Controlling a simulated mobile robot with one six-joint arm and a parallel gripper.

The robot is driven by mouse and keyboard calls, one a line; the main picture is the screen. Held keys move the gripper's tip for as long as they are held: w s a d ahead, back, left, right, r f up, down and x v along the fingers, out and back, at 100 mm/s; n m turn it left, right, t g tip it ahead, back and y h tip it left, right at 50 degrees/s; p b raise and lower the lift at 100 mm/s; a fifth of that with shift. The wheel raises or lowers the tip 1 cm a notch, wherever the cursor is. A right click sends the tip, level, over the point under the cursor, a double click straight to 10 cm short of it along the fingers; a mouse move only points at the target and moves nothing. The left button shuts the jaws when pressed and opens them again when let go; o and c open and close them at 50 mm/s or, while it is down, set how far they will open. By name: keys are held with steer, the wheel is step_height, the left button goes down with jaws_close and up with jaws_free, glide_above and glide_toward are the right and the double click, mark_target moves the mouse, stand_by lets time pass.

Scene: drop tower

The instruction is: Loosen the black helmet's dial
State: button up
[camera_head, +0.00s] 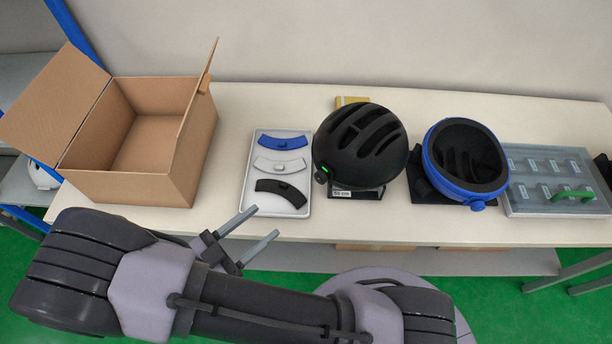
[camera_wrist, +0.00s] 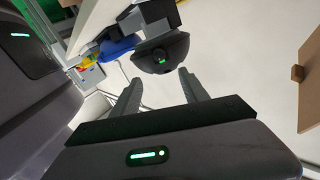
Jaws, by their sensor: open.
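The black helmet (camera_head: 360,145) sits dome up on a dark stand with a small white label, near the middle of the table. Its dial (camera_head: 321,177) is a small dark knob with a green mark at the helmet's lower left rim. In the wrist view the black helmet (camera_wrist: 165,48) is beyond the fingertips, and the dial (camera_wrist: 159,59) with its green mark faces the camera. My gripper (camera_head: 265,225) is open and empty at the table's front edge, left of the helmet and apart from it. It also shows in the wrist view (camera_wrist: 158,82).
An open cardboard box (camera_head: 150,185) stands at the left. A white tray (camera_head: 299,211) with blue, white and black curved pieces lies between box and helmet. A blue helmet (camera_head: 429,160) lies opening up to the right, beside a clear-lidded case (camera_head: 540,207) with a green handle.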

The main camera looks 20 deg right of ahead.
mark_target(318, 179)
steer(key=b+x, duration=0.2)
steer(key=x, duration=1.4)
jaws_close()
